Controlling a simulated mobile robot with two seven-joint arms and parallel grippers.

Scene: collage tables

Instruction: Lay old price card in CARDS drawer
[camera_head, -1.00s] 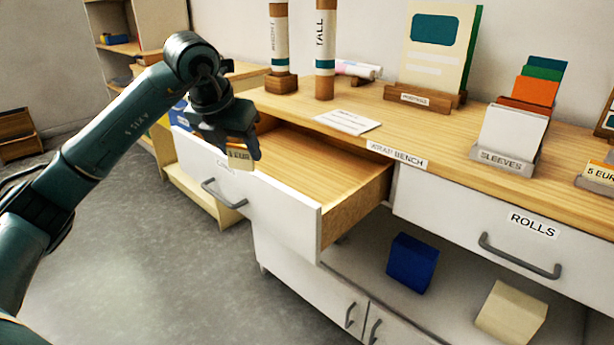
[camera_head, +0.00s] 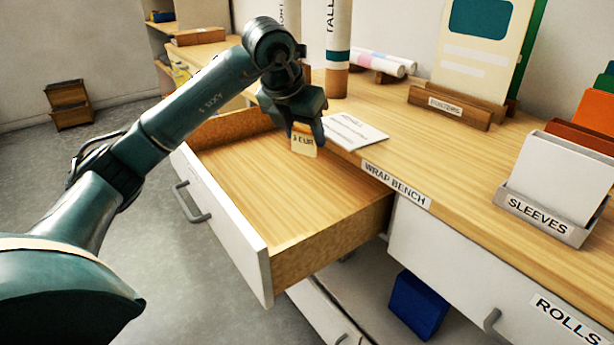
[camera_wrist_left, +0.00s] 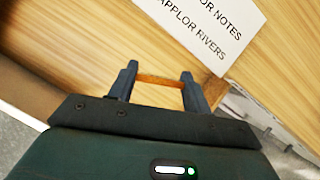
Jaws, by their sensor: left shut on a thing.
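My left gripper (camera_head: 306,132) is shut on the old price card (camera_head: 304,145), a small cream card with an orange top edge and price lettering. The card hangs below the fingertips, over the back right part of the open drawer. In the left wrist view the card (camera_wrist_left: 160,81) shows edge-on as an orange strip between the two fingers. The drawer (camera_head: 275,195) is pulled out, with a bare wooden floor and a white front; its label is not visible now. My right gripper is not in view.
A white paper (camera_head: 350,132) lies on the wrap bench (camera_head: 400,150) beside the gripper. A tall roll (camera_head: 338,50), a poster stand (camera_head: 450,108) and a SLEEVES holder (camera_head: 548,212) stand on the bench. A blue box (camera_head: 417,303) sits below. The drawer floor is clear.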

